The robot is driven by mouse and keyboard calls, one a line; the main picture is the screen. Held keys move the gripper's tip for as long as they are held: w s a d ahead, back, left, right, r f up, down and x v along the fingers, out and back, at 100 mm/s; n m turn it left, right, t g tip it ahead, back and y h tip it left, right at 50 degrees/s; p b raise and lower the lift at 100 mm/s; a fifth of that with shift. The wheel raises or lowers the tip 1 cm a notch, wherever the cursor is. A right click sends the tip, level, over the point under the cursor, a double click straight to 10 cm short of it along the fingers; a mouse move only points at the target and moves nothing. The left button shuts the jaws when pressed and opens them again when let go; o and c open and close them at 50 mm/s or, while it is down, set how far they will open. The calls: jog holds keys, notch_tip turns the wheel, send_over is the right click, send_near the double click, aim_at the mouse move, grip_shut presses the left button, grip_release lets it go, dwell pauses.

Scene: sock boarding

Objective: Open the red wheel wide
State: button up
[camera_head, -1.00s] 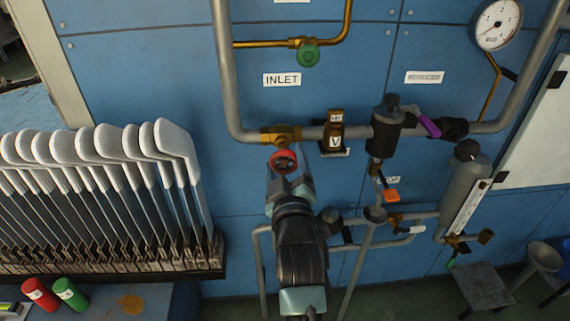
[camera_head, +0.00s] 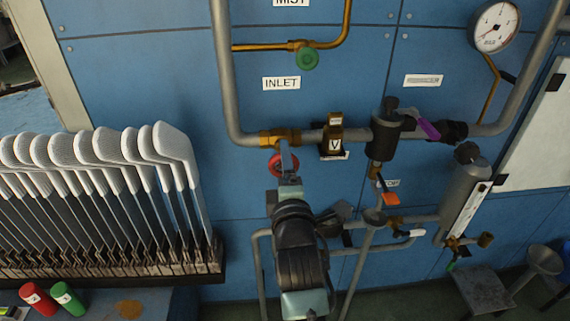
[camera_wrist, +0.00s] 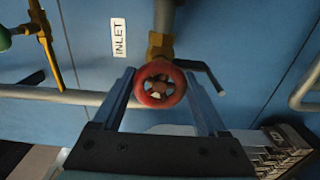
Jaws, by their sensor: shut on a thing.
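The red wheel (camera_head: 273,168) is a small round handwheel on a brass valve (camera_head: 279,139) at the lower left bend of the grey pipe, below the INLET label. My gripper (camera_head: 285,152) is at the wheel, with a finger covering part of its right side in the head view. In the wrist view the red wheel (camera_wrist: 143,92) faces me, its spokes and hub visible. The two fingers of my gripper (camera_wrist: 158,74) stand one on each side of its rim, shut on it. The wheel's stem behind is mostly hidden.
A green wheel (camera_head: 307,58) sits on the thin brass pipe above. A black filter body (camera_head: 386,135) and a purple lever (camera_head: 429,128) are to the right on the pipe. A rack of white socks (camera_head: 140,150) stands left. A gauge (camera_head: 494,27) hangs upper right.

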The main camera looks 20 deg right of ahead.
jog(key=shift+n, duration=1.2)
jog(key=o, duration=1.3)
jog(key=shift+b+v, duration=0.45)
jog(key=shift+v, duration=6.05)
jog(key=shift+r, duration=0.1)
